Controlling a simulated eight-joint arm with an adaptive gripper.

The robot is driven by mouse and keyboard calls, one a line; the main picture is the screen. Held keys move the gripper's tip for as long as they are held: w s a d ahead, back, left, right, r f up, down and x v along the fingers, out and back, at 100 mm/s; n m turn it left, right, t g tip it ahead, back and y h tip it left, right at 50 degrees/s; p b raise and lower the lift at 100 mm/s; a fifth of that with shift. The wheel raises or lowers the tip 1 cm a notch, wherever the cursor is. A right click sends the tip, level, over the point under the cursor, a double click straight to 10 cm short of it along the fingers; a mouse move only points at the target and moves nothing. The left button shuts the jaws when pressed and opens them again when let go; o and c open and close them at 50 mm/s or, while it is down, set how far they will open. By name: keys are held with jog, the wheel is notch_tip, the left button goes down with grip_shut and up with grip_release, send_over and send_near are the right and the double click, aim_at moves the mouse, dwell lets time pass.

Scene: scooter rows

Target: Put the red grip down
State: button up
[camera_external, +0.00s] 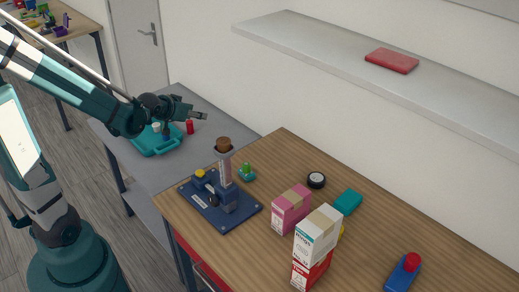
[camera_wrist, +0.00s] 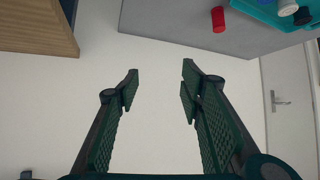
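A small red cylinder, which looks like the red grip (camera_external: 190,127), stands on the grey side table (camera_external: 200,153), just right of the teal tray (camera_external: 152,146). It also shows near the top of the wrist view (camera_wrist: 218,19), apart from my fingers. My gripper (camera_external: 203,115) is in the air above the grey table, near the red grip in the picture. In the wrist view, my gripper's fingers (camera_wrist: 160,80) are spread apart with nothing between them.
A wooden table holds a blue-based fixture (camera_external: 225,201), a pink box (camera_external: 291,208), a white box (camera_external: 318,232), a black-and-white wheel (camera_external: 316,180) and a blue block with a red knob (camera_external: 404,272). A shelf (camera_external: 330,55) hangs on the wall above, carrying a red book-like item (camera_external: 391,61).

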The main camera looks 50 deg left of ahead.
jog(key=w+a+f+n+y+b, duration=0.1)
jog(key=w+a+f+y+b, duration=0.15)
jog(key=a+f, duration=0.6)
jog(key=n+t+y+b, duration=0.1)
jog(key=n+b, duration=0.1)
send_near(188, 122)
jog(key=x, duration=0.3)
jog(key=shift+w+d, duration=0.1)
jog(key=shift+w, duration=0.1)
jog(key=shift+x, duration=1.2)
jog(key=shift+b+x, duration=0.65)
jog(key=shift+x, duration=1.95)
jog(key=shift+f, duration=0.1)
